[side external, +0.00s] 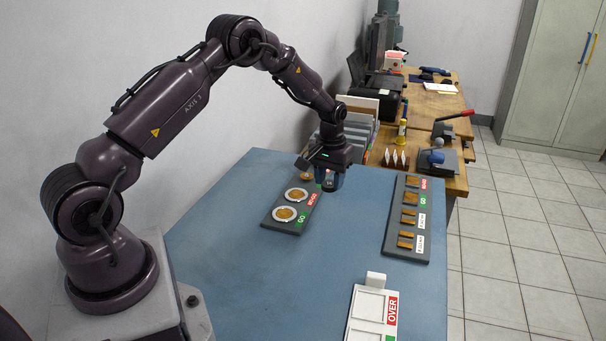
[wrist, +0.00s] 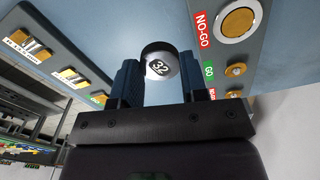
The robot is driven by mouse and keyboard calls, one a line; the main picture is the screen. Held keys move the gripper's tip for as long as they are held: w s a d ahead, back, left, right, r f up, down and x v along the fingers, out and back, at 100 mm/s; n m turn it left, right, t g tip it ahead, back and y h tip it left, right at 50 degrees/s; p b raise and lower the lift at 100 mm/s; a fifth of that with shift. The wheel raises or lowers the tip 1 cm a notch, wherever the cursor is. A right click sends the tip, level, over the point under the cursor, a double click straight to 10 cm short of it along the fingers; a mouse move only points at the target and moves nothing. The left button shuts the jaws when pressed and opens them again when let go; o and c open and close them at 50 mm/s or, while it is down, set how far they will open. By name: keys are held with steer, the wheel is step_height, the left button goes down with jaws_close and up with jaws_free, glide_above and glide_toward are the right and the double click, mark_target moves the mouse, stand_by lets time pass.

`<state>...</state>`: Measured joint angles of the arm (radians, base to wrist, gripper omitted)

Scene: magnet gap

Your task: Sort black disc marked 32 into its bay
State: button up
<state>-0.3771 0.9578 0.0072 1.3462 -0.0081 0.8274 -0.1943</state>
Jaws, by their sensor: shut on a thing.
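The disc marked 32 (wrist: 160,67) is black at its rim, with a pale face bearing the number. It sits between the two blue fingers of my gripper (wrist: 160,82), which is shut on it. In the side view my gripper (side external: 328,183) is low over the far part of the blue table, at the far end of the grey round-gauge board; the disc is not clear there. A white tray (side external: 376,296) with a red OVER label and a green label is at the front right, partly cut off by the frame.
The grey round-gauge board (side external: 276,222) has brass-coloured round seats and red NO-GO and green GO labels. Another grey board (side external: 395,235) with brass-coloured slots lies along the right edge. Blue table (side external: 330,265) is clear between the boards and tray. A cluttered wooden bench stands behind.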

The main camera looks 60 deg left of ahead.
steer(key=w+d+m, duration=0.1)
steer(key=d+m, duration=0.1)
steer(key=d, duration=0.8)
steer(key=m, duration=0.3)
glide_toward(366, 337)
steer(key=w+d, duration=0.1)
steer(key=d, duration=0.1)
steer(key=shift+s+a+f+n, duration=0.15)
steer(key=shift+s+n, duration=0.15)
steer(key=shift+s, duration=0.3)
steer(key=shift+s+a+f+n, duration=0.15)
steer(key=shift+s+n, duration=0.15)
steer(key=shift+s, duration=0.3)
steer(key=shift+f+n, duration=0.15)
steer(key=shift+n, duration=0.15)
steer(key=shift+w, duration=0.1)
steer(key=shift+n, duration=0.3)
steer(key=shift+f, duration=2.8)
steer(key=shift+f, duration=0.15)
